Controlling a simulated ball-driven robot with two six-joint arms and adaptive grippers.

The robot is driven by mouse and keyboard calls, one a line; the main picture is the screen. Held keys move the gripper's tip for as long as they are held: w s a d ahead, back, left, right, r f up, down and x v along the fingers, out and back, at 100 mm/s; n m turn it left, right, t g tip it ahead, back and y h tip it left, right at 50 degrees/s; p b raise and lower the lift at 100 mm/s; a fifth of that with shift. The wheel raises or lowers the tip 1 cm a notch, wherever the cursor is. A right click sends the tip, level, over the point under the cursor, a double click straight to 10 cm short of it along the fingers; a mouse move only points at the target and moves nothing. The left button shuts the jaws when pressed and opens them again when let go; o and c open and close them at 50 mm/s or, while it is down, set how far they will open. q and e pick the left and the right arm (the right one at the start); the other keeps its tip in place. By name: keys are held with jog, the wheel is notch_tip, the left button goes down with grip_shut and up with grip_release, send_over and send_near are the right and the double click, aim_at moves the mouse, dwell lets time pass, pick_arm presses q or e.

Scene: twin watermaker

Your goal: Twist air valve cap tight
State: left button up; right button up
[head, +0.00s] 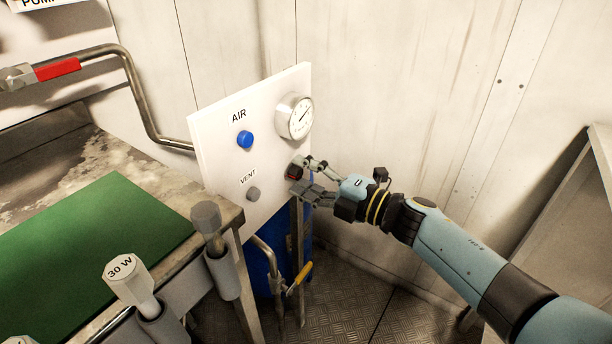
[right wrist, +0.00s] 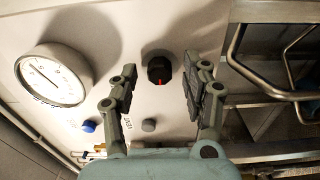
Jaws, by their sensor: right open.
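A white panel (head: 225,120) carries a round blue cap (head: 245,139) under the label AIR, and a grey knob (head: 253,194) under VENT. A dark knob with a red mark (head: 294,172) sits at the panel's lower right. My right gripper (head: 304,175) is open in front of this dark knob. In the right wrist view the dark knob (right wrist: 159,69) shows between the spread fingers (right wrist: 158,75), with a gap on both sides. The blue cap (right wrist: 89,126) and the grey knob (right wrist: 149,125) also show there. My left gripper is out of view.
A pressure gauge (head: 295,117) stands out from the panel above the dark knob. A bench with a green mat (head: 95,245) and holstered tools, one marked 30 W (head: 125,277), is at left. A pipe with a red handle (head: 57,70) runs behind the panel.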

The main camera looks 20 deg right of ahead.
jog(key=v, duration=1.2)
jog(key=shift+f, duration=0.1)
jog(key=s+d+f+m+g+h, duration=0.1)
jog(key=s+d+f+m+h, duration=0.15)
jog(key=s+f+m, duration=0.45)
jog(key=s+d+f+m+g+h, duration=0.1)
jog(key=s+f+m+h, duration=0.25)
jog(key=f, duration=0.75)
jog(key=s+d+f+m+g+h, duration=0.1)
jog(key=s+d+f+m+h, duration=0.2)
jog(key=s+f, duration=0.45)
jog(key=s+f+m+g+h, duration=0.1)
jog(key=s+f+m+g, duration=0.4)
jog(key=s, duration=0.8)
jog(key=s+f+m+g+h, duration=0.2)
jog(key=s+f+m+g, duration=0.3)
jog(key=s+f, duration=0.4)
jog(key=s+m, duration=0.1)
jog(key=s, duration=0.3)
jog(key=shift+s+d+f+m, duration=0.15)
jog(key=shift+s+d+m, duration=0.05)
jog(key=shift+d+m, duration=0.15)
jog(key=shift+w, duration=0.1)
jog(key=shift+c, duration=0.3)
